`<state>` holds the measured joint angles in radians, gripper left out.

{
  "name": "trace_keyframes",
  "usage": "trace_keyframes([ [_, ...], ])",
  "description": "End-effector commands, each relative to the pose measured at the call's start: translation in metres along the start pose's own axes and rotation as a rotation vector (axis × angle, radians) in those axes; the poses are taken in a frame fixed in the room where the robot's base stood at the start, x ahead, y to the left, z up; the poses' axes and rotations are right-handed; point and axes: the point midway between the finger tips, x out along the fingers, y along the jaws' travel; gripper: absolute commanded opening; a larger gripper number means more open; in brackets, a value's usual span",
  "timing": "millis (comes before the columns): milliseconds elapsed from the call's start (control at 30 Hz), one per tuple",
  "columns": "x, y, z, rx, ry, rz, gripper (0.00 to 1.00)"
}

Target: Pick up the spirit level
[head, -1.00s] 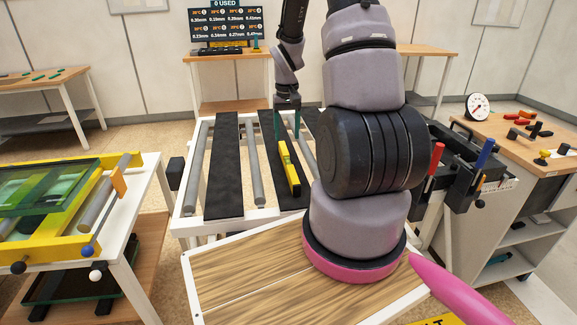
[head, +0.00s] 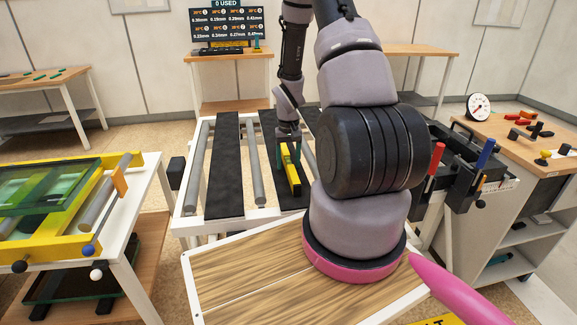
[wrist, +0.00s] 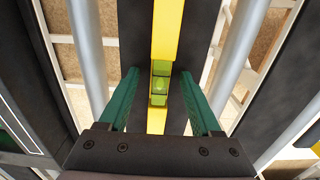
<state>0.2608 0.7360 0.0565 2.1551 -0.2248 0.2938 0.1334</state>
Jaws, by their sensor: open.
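The yellow spirit level (head: 292,176) lies lengthwise on a black strip of the roller table, in the middle of the head view. In the wrist view the spirit level (wrist: 165,32) runs up the middle, with its green vial between my fingers. My gripper (head: 290,152) is lowered over the level's far part. In the wrist view my gripper (wrist: 160,88) has its green fingers apart, one on each side of the level, with a gap on both sides. The far end of the level is partly hidden by my gripper in the head view.
The roller table (head: 184,205) has grey rollers (head: 254,165) and black strips (head: 224,170) beside the level. A yellow frame with green glass (head: 40,185) stands at left. A black rack with red and blue handles (head: 462,180) stands at right.

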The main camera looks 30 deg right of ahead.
Motion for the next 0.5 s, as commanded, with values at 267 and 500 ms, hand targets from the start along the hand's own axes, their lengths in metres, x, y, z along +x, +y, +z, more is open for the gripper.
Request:
trace_keyframes([
  [267,-0.0004,-0.0001,-0.0001,0.0,0.0,0.0,0.11],
  [500,-0.0006,-0.0001,-0.0003,-0.001,0.001,0.0,0.0],
])
